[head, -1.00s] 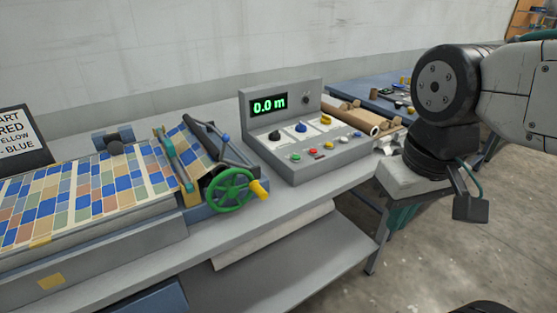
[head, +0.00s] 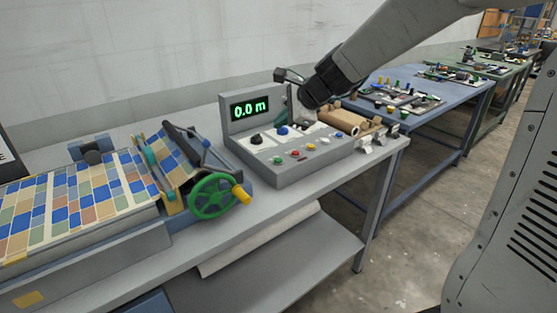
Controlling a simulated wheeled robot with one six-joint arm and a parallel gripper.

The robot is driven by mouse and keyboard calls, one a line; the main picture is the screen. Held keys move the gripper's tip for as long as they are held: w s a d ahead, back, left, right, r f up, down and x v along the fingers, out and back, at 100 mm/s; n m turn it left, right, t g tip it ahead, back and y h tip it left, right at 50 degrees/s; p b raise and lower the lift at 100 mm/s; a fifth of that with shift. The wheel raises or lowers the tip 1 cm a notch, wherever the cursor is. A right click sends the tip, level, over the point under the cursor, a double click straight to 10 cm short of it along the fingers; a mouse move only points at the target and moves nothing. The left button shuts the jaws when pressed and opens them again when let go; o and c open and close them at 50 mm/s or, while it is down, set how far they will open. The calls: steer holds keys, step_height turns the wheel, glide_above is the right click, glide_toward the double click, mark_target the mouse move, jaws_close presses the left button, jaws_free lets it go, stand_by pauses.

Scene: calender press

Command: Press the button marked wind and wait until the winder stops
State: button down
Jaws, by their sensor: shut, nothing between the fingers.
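The grey control panel (head: 300,172) stands on the bench, its display (head: 249,109) reading 0.0 m. The labels are too small to read, so I cannot tell which button is marked wind. My gripper (head: 304,119) is over the back right part of the panel; its fingertips are small and partly hidden, and contact cannot be told. A cardboard roll (head: 341,118) lies right of the panel.
A green handwheel with a yellow handle (head: 212,195) and the patterned sheet (head: 75,205) are left of the panel. A blue table (head: 440,93) with small parts stands behind right. The bench front (head: 250,232) is clear.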

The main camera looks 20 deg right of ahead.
mark_target(282, 161)
steer(key=shift+w+d+f+m, duration=0.25)
steer(key=shift+w+m, duration=0.15)
steer(key=shift+w, duration=0.15)
steer(key=shift+w+d+f+m, duration=0.1)
steer(key=shift+w+d+m, duration=0.1)
steer(key=shift+w+m, duration=0.25)
steer(key=shift+f, duration=4.4)
steer(key=shift+f, duration=0.4)
steer(key=shift+f, duration=0.4)
steer(key=shift+r, duration=0.8)
